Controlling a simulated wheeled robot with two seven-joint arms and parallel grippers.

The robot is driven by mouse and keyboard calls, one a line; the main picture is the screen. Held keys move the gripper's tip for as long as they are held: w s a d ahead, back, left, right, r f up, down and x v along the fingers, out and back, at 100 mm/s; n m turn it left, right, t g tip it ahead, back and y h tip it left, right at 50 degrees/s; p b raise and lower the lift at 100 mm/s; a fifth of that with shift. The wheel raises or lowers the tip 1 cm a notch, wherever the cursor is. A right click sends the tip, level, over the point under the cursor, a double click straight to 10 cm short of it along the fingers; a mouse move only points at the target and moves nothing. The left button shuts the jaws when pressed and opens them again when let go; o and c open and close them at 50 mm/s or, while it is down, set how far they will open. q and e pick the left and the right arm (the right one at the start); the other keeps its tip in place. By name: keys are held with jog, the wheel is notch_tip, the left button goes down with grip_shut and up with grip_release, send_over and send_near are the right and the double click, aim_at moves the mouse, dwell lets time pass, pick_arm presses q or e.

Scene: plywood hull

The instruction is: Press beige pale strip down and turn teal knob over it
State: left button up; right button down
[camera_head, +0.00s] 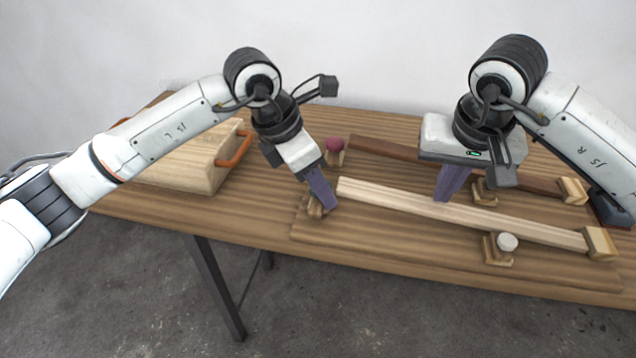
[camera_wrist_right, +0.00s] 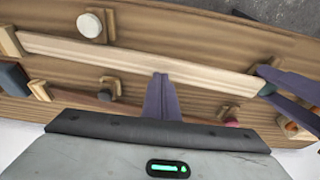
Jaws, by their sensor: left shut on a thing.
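The beige pale strip (camera_head: 400,200) lies along the front of the board, its right end at a wooden end block (camera_head: 600,243); it also shows in the right wrist view (camera_wrist_right: 110,60). My left gripper (camera_head: 328,206) is at the strip's left end, shut on the teal knob, which it mostly hides. A bit of the teal knob (camera_wrist_right: 267,90) shows between its fingers in the right wrist view. My right gripper (camera_head: 442,197) points down at the strip's middle with its fingers together. Its tips (camera_wrist_right: 160,76) overlap the strip's edge; contact is hard to tell.
A white knob (camera_head: 507,242) stands on a wooden block in front of the strip. A crimson knob (camera_head: 334,144) and a dark brown strip (camera_head: 385,147) lie behind. A wooden box (camera_head: 180,165) with orange handles is at the left. The board's front margin is mostly clear.

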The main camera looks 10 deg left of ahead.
jog(key=shift+f, duration=0.15)
pick_arm(q)
jog(key=shift+a, duration=0.1)
pick_arm(e)
jog(key=shift+f, duration=0.75)
pick_arm(q)
jog(key=o, duration=1.1)
jog(key=shift+s, duration=0.15)
pick_arm(e)
jog(key=shift+f, duration=0.15)
pick_arm(q)
jog(key=shift+r, duration=0.5)
pick_arm(e)
jog(key=shift+r, duration=0.2)
pick_arm(q)
jog(key=shift+r, duration=3.05)
